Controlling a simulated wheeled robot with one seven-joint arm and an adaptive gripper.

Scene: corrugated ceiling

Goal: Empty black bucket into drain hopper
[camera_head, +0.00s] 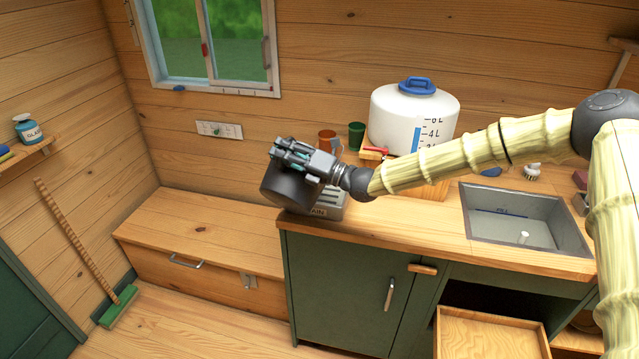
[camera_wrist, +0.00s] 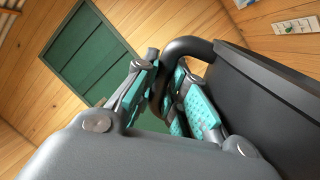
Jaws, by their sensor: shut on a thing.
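The black bucket (camera_head: 289,190) is at the left end of the counter in the head view, tilted, beside and partly in front of the drain hopper. My gripper (camera_head: 290,153) is above it and shut on its handle. In the wrist view my gripper's teal-padded fingers (camera_wrist: 172,98) close around the dark curved handle, and the bucket's wall (camera_wrist: 262,95) fills the right side. The drain hopper (camera_head: 328,207) is a grey box with partly visible lettering, mostly hidden behind the bucket and my gripper. The bucket's inside is hidden.
A white water tank (camera_head: 412,118) with a blue lid stands on the counter, with an orange cup (camera_head: 327,141) and a green cup (camera_head: 356,135) beside it. A sink (camera_head: 525,218) is at the right. A low wooden bench (camera_head: 205,228) lies left of the counter.

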